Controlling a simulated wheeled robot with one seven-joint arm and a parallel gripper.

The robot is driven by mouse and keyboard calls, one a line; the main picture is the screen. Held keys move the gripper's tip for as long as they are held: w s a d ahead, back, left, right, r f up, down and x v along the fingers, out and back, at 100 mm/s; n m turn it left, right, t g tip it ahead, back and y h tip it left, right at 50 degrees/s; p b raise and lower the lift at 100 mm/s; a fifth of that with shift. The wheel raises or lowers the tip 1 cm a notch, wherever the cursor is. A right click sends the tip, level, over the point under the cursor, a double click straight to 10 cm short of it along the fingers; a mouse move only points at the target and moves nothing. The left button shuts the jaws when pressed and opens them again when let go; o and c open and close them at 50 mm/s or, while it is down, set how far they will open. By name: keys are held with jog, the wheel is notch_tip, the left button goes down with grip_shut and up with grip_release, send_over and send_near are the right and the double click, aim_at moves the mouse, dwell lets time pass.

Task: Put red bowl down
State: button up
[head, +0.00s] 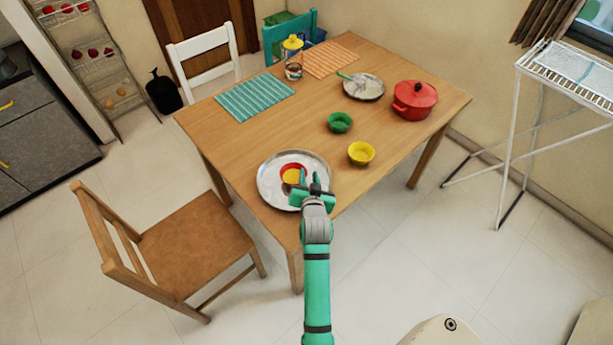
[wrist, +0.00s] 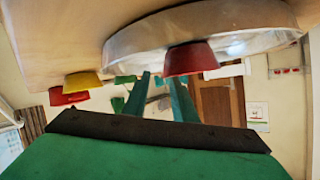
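The red bowl (head: 287,168) sits on the round metal tray (head: 268,190) near the front corner of the table, with a yellow-orange patch showing inside it. My gripper (head: 309,178) is just right of the bowl, over the tray's right side. In the wrist view, which is upside down, the red bowl (wrist: 190,58) rests against the tray (wrist: 130,45). My gripper's two green fingers (wrist: 161,80) stand apart there with clear space between them. The bowl is beyond the fingertips, near one finger; contact cannot be told.
A yellow bowl (head: 361,153), a green bowl (head: 340,122), a lidded red pot (head: 414,100) and a pan (head: 363,87) stand on the table (head: 220,145). A glass (head: 293,71) stands between two placemats. A wooden chair (head: 190,240) is at the left.

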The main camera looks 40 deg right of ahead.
jog(key=v, duration=1)
jog(key=shift+a+r, duration=0.15)
jog(key=shift+a, duration=0.25)
jog(key=shift+s+a+r, duration=0.1)
jog(key=shift+s+a, duration=0.15)
jog(key=shift+a, duration=0.05)
jog(key=shift+s, duration=0.15)
jog(key=s+a+f, duration=0.1)
jog(key=a, duration=0.2)
jog(key=s+a+f+n+y, duration=0.1)
jog(key=s+a, duration=0.1)
jog(key=a, duration=0.1)
jog(key=s+a+f+n+t, duration=0.1)
jog(key=a, duration=0.2)
jog(key=shift+s+a+f+y, duration=0.2)
jog(key=shift+f+y, duration=0.1)
jog(key=shift+f, duration=0.05)
jog(key=s+a+r+n+t+y, duration=0.1)
jog(key=s+a+r+n+y, duration=0.2)
jog(key=s+a, duration=0.7)
jog(key=s+a+r+n+t+y, duration=0.2)
jog(key=s+a+n, duration=0.3)
jog(key=s+a, duration=0.5)
jog(key=shift+s+a+r+y, duration=0.3)
jog(key=shift+s+r+y, duration=0.1)
jog(key=shift+s, duration=0.55)
